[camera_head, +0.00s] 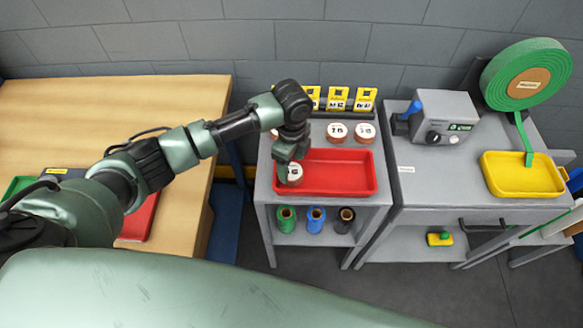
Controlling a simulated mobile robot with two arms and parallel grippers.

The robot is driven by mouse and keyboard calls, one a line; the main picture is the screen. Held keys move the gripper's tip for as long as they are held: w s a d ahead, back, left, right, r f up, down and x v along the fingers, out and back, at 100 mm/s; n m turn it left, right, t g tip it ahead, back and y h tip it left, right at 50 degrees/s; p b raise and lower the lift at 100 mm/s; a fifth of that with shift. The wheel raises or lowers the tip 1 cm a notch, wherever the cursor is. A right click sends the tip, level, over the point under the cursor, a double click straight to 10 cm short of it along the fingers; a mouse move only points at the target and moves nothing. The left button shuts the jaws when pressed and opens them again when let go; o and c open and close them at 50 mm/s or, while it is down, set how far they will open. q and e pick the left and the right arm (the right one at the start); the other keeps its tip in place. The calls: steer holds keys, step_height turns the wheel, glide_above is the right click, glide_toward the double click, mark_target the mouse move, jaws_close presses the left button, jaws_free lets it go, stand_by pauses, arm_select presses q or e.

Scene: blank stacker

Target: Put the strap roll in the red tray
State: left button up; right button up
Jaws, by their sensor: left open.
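The red tray (340,186) sits on top of the grey cart in the middle of the view. A small roll (295,174) with a white labelled top is at the tray's left end. My left gripper (288,160) is open just above and beside this roll and hides part of it. I cannot tell whether they touch. Two similar rolls, a left one (337,132) and a right one (365,132), stand behind the tray. A large green strap coil (505,78) hangs on the right bench. Which roll the task means is not clear. My right gripper is not in view.
Several yellow labelled cards (337,99) stand at the cart's back. Green, blue and dark spools (316,218) are on its lower shelf. A grey device (440,118) and yellow tray (524,187) are on the right bench. Another red tray (138,222) is on the wooden table.

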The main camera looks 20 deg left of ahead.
mark_target(292, 171)
arm_select(q)
step_height(292, 171, up, 9)
steer(key=shift+r+b, duration=0.15)
steer(key=shift+b, duration=0.3)
